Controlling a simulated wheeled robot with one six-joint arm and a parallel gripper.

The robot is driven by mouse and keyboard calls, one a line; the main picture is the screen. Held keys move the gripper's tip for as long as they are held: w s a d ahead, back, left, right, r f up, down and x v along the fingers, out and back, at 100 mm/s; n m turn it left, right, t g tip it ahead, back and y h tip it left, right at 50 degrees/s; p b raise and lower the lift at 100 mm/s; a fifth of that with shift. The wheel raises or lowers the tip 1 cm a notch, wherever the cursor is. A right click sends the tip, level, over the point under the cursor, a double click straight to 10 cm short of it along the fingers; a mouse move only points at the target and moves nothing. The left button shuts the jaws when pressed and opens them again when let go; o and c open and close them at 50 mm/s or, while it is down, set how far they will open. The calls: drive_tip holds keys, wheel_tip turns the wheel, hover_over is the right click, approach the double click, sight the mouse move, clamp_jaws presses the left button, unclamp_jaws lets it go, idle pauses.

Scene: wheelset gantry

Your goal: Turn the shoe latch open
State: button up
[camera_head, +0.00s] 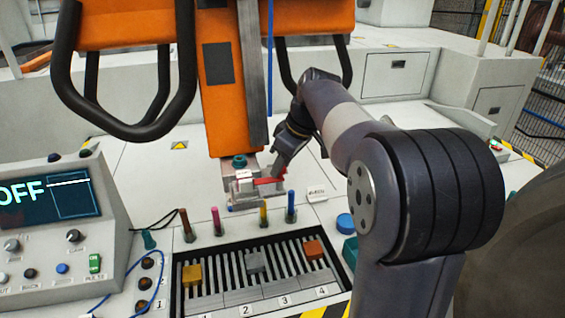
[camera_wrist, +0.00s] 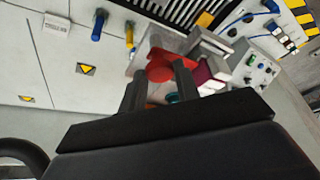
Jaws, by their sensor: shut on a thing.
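The shoe latch (camera_head: 268,181) is a red lever on a grey metal block (camera_head: 243,188) below the orange column. In the wrist view the red latch (camera_wrist: 163,68) lies between the fingertips of my gripper (camera_wrist: 158,80). My gripper (camera_head: 284,165) reaches it from the upper right in the head view and is shut on it. The fingers hide part of the lever. A small teal cap (camera_head: 239,162) sits on top of the block.
A slotted tray (camera_head: 215,300) with yellow, grey and orange blocks lies in front. Several coloured pegs (camera_head: 264,213) stand between it and the latch. A control panel (camera_head: 50,230) reading OFF is at left. Black loop handles (camera_head: 120,125) hang from the orange gantry (camera_head: 218,90).

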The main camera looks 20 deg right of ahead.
drive_tip(key=shift+m, duration=0.3)
drive_tip(key=m, duration=0.1)
drive_tip(key=m+t+h, duration=0.1)
drive_tip(key=m, duration=0.1)
drive_tip(key=shift+a+r+m+p, duration=0.1)
drive_tip(key=shift+a+m+p, duration=0.1)
drive_tip(key=shift+m+p, duration=0.15)
drive_tip(key=m+h, duration=0.1)
drive_tip(key=m, duration=0.1)
drive_tip(key=m+h+p, duration=0.1)
drive_tip(key=m, duration=0.1)
drive_tip(key=shift+s+a+m, duration=0.1)
drive_tip(key=shift+a+m, duration=0.1)
drive_tip(key=shift+m, duration=0.05)
drive_tip(key=m, duration=0.2)
drive_tip(key=m+h+p, duration=0.1)
drive_tip(key=m, duration=0.1)
drive_tip(key=shift+a+h, duration=0.15)
drive_tip(key=shift+h, duration=0.15)
drive_tip(key=m, duration=0.2)
drive_tip(key=m+h+p, duration=0.1)
drive_tip(key=m, duration=0.2)
drive_tip(key=shift+a+g+h, duration=0.1)
drive_tip(key=shift+g+h, duration=0.2)
drive_tip(key=shift+g, duration=0.1)
drive_tip(key=o, duration=1)
drive_tip(key=shift+c, duration=0.2)
